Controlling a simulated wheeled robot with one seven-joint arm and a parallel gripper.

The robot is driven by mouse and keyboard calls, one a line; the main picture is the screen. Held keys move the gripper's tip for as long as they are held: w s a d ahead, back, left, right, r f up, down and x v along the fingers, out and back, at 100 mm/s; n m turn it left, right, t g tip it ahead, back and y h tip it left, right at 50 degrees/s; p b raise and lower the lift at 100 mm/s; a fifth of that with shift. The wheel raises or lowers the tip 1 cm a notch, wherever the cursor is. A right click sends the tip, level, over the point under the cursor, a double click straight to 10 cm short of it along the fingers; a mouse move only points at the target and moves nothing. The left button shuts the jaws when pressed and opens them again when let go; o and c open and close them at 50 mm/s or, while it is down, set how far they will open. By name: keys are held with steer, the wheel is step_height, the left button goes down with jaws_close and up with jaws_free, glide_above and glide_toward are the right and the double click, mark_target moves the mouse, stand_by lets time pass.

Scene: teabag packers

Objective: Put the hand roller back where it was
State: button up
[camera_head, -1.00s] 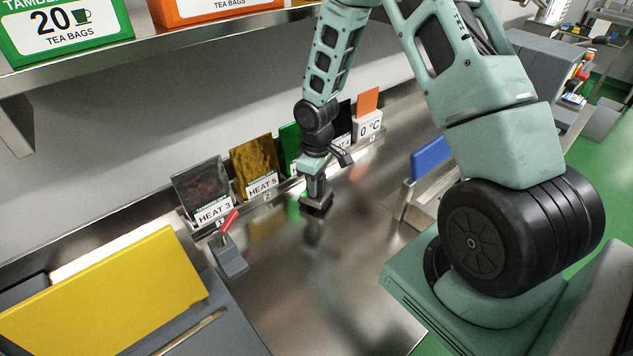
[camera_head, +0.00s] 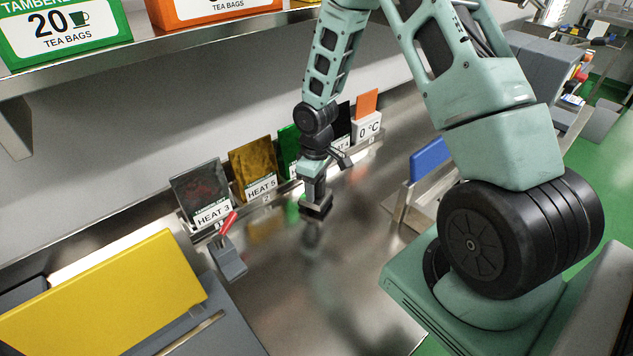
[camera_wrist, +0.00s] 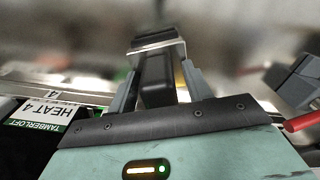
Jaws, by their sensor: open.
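A small grey block with a red handle (camera_head: 229,224) stands on the steel bench, in front of the HEAT 3 packet. I cannot tell for certain whether it is the hand roller or a stand holding it. A red rod (camera_wrist: 303,122) also shows at the right edge of the wrist view, beside a grey block. My gripper (camera_head: 316,208) is open, pointing down over the bench, to the right of the red-handled piece and apart from it. In the wrist view its fingers (camera_wrist: 157,80) overlap along the view, and the space between them is hard to make out.
Packets labelled HEAT 3 (camera_head: 201,192) and HEAT 5 (camera_head: 254,168) and others stand in a rail along the wall. A yellow panel (camera_head: 105,292) is at lower left, a blue panel (camera_head: 431,159) at right. A shelf with tea boxes (camera_head: 66,32) overhangs. The bench's middle front is clear.

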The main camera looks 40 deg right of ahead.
step_height(320, 180, up, 8)
steer(key=shift+a+f+b, duration=0.15)
steer(key=shift+f+b, duration=0.05)
steer(key=shift+b, duration=0.55)
steer(key=s+a+r+n, duration=0.1)
steer(key=s+a+r, duration=0.4)
steer(key=a, duration=0.4)
steer(key=s+a+r+n, duration=0.1)
steer(key=s+a+r, duration=0.3)
steer(key=a, duration=0.4)
steer(key=s+a+r, duration=0.2)
steer(key=s+a, duration=0.1)
steer(key=s, duration=0.4)
steer(key=s+a+r, duration=0.2)
steer(key=s+a, duration=0.2)
steer(key=s, duration=0.4)
steer(key=shift+a+r+n+y, duration=0.15)
steer(key=shift+r+n+y, duration=0.15)
steer(key=shift+n, duration=0.1)
